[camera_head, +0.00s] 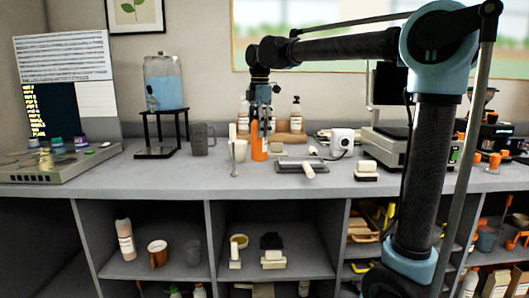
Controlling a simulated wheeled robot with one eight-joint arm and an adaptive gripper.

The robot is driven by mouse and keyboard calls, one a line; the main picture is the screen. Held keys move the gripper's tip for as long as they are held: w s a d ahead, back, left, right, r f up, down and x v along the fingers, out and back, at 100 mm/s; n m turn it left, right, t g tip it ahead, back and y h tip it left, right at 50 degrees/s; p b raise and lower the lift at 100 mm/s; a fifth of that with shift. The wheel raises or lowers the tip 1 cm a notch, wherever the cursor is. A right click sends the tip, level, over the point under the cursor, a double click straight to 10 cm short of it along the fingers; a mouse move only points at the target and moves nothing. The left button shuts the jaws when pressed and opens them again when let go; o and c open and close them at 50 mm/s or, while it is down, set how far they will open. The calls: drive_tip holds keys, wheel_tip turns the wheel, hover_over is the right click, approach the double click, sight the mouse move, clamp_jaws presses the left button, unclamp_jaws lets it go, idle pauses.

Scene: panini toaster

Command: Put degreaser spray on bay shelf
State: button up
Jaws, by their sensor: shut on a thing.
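An orange bottle (259,147), which looks like the degreaser spray, is upright at the back middle of the grey counter (240,182). My gripper (261,118) reaches down from above and is shut on its upper part. The fingers hide the bottle's top, and I cannot tell whether its base touches the counter. The bay shelf (185,269) is under the counter, split by upright dividers. The middle bay holds small blocks (273,258).
A pale cup (240,150) and pump bottles (296,114) stand close to the orange bottle. A tray (301,166) lies to its right, with a scale (398,147) farther right. A drink dispenser (164,85) and dark mug (202,139) stand left. The counter's front strip is mostly clear.

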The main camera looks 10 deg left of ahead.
sight(260, 144)
drive_tip(key=shift+f, duration=3.1)
drive_tip(key=o, duration=1.3)
wheel_tip(260, 144, up, 12)
drive_tip(key=shift+s+d+r, duration=0.1)
drive_tip(key=shift+d, duration=0.05)
